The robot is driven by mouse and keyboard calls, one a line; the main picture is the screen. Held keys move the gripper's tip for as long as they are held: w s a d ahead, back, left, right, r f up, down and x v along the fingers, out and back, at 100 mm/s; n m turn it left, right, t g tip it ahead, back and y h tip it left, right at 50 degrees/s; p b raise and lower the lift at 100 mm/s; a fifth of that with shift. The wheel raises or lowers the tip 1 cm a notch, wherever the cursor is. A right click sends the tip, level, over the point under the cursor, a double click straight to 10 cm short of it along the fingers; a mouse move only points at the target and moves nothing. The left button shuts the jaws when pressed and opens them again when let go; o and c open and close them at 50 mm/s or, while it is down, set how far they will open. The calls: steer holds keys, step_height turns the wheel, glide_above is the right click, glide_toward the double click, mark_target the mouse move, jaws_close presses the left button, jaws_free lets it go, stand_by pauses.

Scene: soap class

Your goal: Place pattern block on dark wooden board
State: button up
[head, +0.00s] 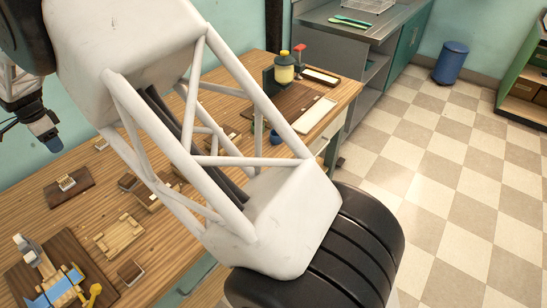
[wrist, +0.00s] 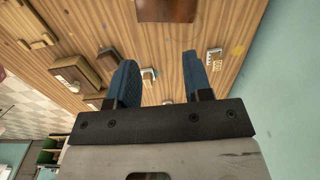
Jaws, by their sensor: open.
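My gripper (wrist: 163,75) is open, its two blue fingers apart with nothing held between them. In the head view my gripper (head: 50,142) hangs over the far left edge of the wooden table. A small pale-and-dark block (wrist: 148,76) shows on the table beyond the gap between the fingers. Another small block with a light, marked face (wrist: 214,60) lies just right of the right finger. I cannot tell which is the pattern block. A dark wooden board (wrist: 167,10) is at the top of the wrist view. Several dark boards show in the head view, one at left (head: 80,197).
A pale wooden tray (head: 118,236) and a board with blue and yellow parts (head: 22,284) occupy the near left of the table. A yellow bottle (head: 284,72) stands at the right end. My arm hides much of the table's middle.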

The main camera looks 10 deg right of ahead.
steer(key=d+r+n, duration=0.1)
steer(key=d+r, duration=0.4)
steer(key=d, duration=0.6)
steer(key=d+r+n, duration=0.1)
steer(key=d+r, duration=0.4)
steer(key=d, duration=0.7)
steer(key=d+r+n, duration=0.1)
steer(key=d+r, duration=0.4)
steer(key=d, duration=0.6)
steer(key=s+d+r+n+t, duration=0.15)
steer(key=s+d, duration=0.25)
steer(key=d, duration=0.6)
steer(key=s+d+r, duration=0.2)
steer(key=s+d, duration=0.2)
steer(key=d, duration=0.6)
steer(key=s+d+f+n, duration=0.2)
steer(key=s+d, duration=0.7)
steer(key=s, duration=0.3)
steer(key=s+d+f+n, duration=0.2)
steer(key=s+d+f, duration=0.1)
steer(key=s+d, duration=0.7)
steer(key=s+t, duration=0.1)
steer(key=s, duration=0.1)
steer(key=shift+s+d+f, duration=0.3)
steer(key=shift+s+f, duration=0.05)
steer(key=shift+s, duration=0.05)
steer(key=shift+c, duration=0.8)
steer(key=shift+w, duration=0.15)
